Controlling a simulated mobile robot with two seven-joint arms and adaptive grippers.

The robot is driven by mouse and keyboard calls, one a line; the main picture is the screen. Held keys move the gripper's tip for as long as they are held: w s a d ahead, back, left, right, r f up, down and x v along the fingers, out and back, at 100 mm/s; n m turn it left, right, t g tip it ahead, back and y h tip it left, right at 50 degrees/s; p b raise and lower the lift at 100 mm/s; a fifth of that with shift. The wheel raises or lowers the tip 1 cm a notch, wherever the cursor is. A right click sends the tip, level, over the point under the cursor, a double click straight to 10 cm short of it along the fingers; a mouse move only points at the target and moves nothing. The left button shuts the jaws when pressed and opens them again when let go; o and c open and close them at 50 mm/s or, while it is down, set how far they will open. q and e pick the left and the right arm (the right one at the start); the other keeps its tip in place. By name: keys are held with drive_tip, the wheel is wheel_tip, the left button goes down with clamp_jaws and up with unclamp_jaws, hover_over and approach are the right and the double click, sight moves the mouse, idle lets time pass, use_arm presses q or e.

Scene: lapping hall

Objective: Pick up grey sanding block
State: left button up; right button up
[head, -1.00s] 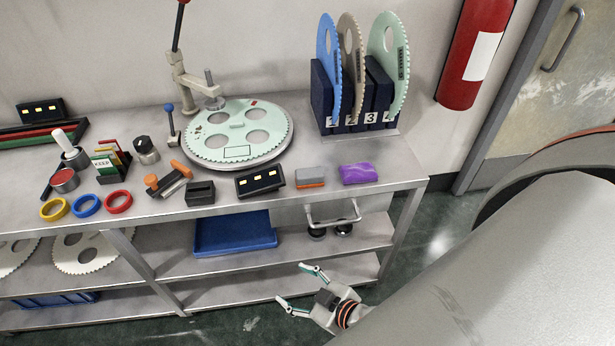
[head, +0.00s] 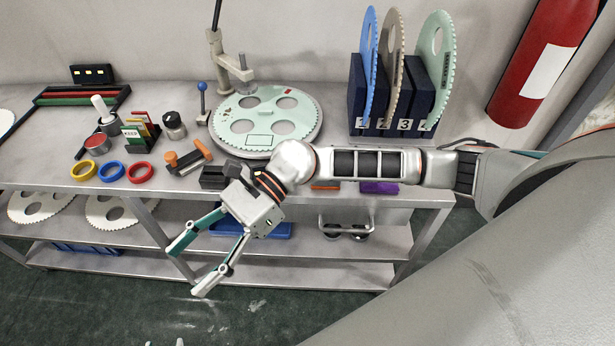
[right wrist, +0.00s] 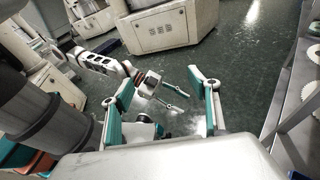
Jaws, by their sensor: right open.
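My right gripper (head: 186,272) is open and empty, in front of the bench edge and to the left of the block, fingers pointing down-left. In the right wrist view its two teal fingers (right wrist: 162,76) stand apart over floor, and the block is not seen. My left gripper (right wrist: 184,102) shows there, small, with its fingers apart and nothing between them.
A purple block (head: 380,188) lies right of the sanding block, partly covered by my arm. The round lapping plate (head: 265,122) and disc rack (head: 385,130) stand behind.

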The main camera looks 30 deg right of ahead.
drive_tip(key=w+d+n+t+h, duration=0.1)
drive_tip(key=w+d+n+h, duration=0.2)
drive_tip(key=d, duration=0.8)
drive_tip(key=w+d+f+n+t+h, duration=0.1)
drive_tip(key=w+d+n+h, duration=0.2)
drive_tip(key=d, duration=0.9)
drive_tip(key=w+d+n+t+h, duration=0.1)
drive_tip(key=w+d+n+h, duration=0.2)
drive_tip(key=w+d+h, duration=0.4)
drive_tip(key=shift+w+d+f+n+t+h, duration=0.1)
drive_tip(key=shift+d+t+h, duration=0.05)
drive_tip(key=shift+d, duration=0.7)
drive_tip(key=shift+s+d+f+n+t+h, duration=0.1)
drive_tip(key=shift+d+f+h, duration=0.1)
drive_tip(key=shift+d, duration=0.7)
drive_tip(key=shift+w+d+f+n+t+h, duration=0.1)
drive_tip(key=shift+d+t+h, duration=0.05)
drive_tip(key=shift+d, duration=0.7)
drive_tip(key=shift+d+f, duration=0.2)
drive_tip(key=f, duration=0.6)
drive_tip(key=shift+s+a+p, duration=0.2)
drive_tip(key=shift+a+p, duration=0.1)
drive_tip(key=shift+a, duration=0.1)
drive_tip(key=shift+f, duration=0.55)
drive_tip(key=c, duration=0.9)
